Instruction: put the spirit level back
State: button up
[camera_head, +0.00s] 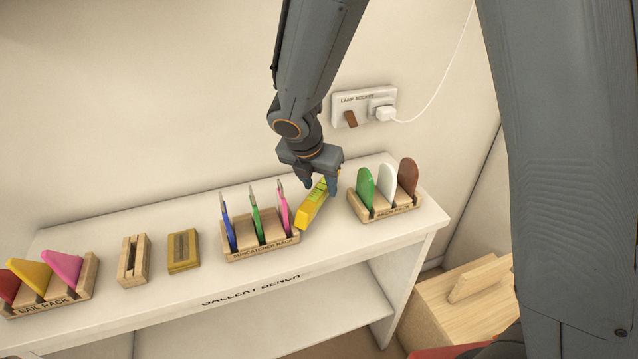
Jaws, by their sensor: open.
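The spirit level (312,206) is a yellow bar with greenish parts on top. It is on the white bench between the suncatcher rack and the arch rack, angled toward the back right. My gripper (320,187) is above its far end, with the fingers apart on either side of it. The jaws are open. The fingers partly cover that end, and I cannot tell whether they touch it.
The suncatcher rack (262,250) holds blue, green and pink pieces close on the left. The arch rack (385,211) holds green, white and brown arches on the right. A yellow-and-wood block (183,250), a slotted wooden block (133,262) and the sail rack (50,303) stand farther left.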

jog(key=shift+a+r, duration=0.1)
jog(key=shift+r, duration=0.45)
jog(key=v, duration=1.1)
jog(key=s+d+f+m, duration=0.2)
jog(key=d+m, duration=0.3)
jog(key=m, duration=0.5)
jog(key=s+d+f+m+g+y, duration=0.1)
jog(key=s+d+f+m, duration=0.2)
jog(key=m, duration=0.7)
jog(key=s+d+f+m+g+y, duration=0.1)
jog(key=s+d+f+m, duration=0.2)
jog(key=s+d+m, duration=0.3)
jog(key=d+m, duration=0.3)
jog(key=m, duration=0.1)
jog(key=shift+s+b, duration=0.25)
jog(key=shift+b, duration=0.15)
jog(key=shift+f+b, duration=0.8)
jog(key=shift+f, duration=0.15)
jog(key=shift+c, duration=0.3)
